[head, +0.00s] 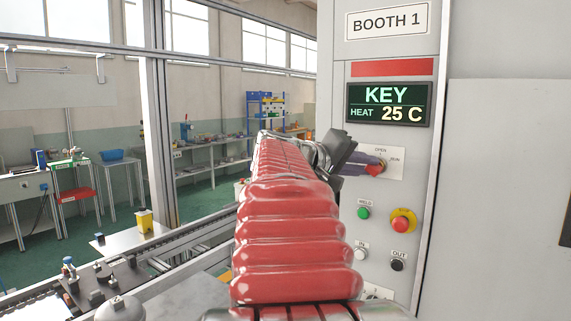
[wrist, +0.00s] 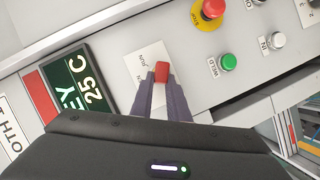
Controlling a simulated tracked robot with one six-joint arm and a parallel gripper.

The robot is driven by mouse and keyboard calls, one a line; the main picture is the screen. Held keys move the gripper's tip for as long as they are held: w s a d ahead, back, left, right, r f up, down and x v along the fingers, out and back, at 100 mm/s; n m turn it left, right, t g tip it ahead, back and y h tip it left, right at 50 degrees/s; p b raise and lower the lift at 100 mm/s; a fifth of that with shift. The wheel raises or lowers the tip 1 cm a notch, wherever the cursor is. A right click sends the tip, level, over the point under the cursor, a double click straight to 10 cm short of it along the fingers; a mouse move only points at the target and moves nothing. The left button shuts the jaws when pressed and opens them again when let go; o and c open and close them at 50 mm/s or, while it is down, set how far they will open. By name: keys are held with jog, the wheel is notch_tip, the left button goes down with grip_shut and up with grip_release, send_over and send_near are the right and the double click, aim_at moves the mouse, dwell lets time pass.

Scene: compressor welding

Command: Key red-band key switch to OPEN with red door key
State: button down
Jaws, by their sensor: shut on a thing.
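The red door key (wrist: 162,72) shows as a red block between my gripper's fingertips (wrist: 161,82) in the wrist view. My gripper is shut on it, right against the plate of the key switch (wrist: 143,60), which bears OPEN and RUN lettering. In the head view the key switch plate (head: 394,160) is below the red band (head: 392,68) and the display. There my gripper (head: 372,168) reaches the plate from the left, with a bit of red at its tips. The switch's keyway is hidden behind the key and fingers, so its turn angle is hard to tell.
The display (head: 389,105) reads KEY, HEAT 25 C. Below the switch are a green WELD button (head: 363,212), a red stop button (head: 403,222) on yellow, a white IN button (head: 360,254) and a black OUT button (head: 397,264). A metal post (head: 155,110) stands left.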

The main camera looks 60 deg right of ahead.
jog(key=shift+f, duration=0.25)
jog(key=n+g, duration=0.1)
jog(key=n, duration=0.1)
jog(key=f+n+h, duration=0.1)
jog(key=n, duration=0.1)
jog(key=shift+w+n+g, duration=0.1)
jog(key=shift+n+g, duration=0.3)
jog(key=c, duration=1.6)
grip_release()
jog(key=shift+r, duration=0.2)
jog(key=shift+w, duration=0.1)
jog(key=v, duration=1.3)
jog(key=shift+a+f, duration=0.15)
jog(key=shift+a, duration=0.2)
